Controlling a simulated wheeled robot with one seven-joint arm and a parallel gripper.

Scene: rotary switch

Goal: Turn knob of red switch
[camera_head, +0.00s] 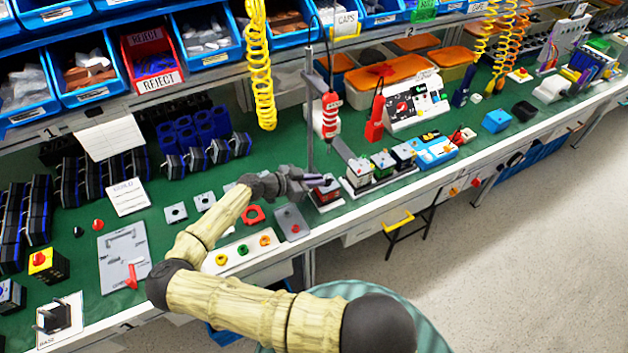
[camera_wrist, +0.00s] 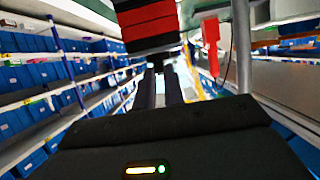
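The red switch (camera_head: 326,196) is a small box with red and dark bands, standing near the front edge of the green bench. In the wrist view its banded red and black body (camera_wrist: 150,25) fills the top centre. My gripper (camera_head: 318,182) is at the top of the switch, reaching in from the left. In the wrist view the two dark fingers (camera_wrist: 160,80) lie close together with a narrow gap and point at the switch. The knob is hidden by the fingers, so I cannot tell whether they hold it.
Other switch boxes (camera_head: 383,164) stand in a row right of the red switch. A metal pole (camera_head: 309,110) rises just behind my gripper, and a red and white hanging tool (camera_head: 331,115) is close by. A grey plate (camera_head: 292,222) lies to the left. The floor in front is clear.

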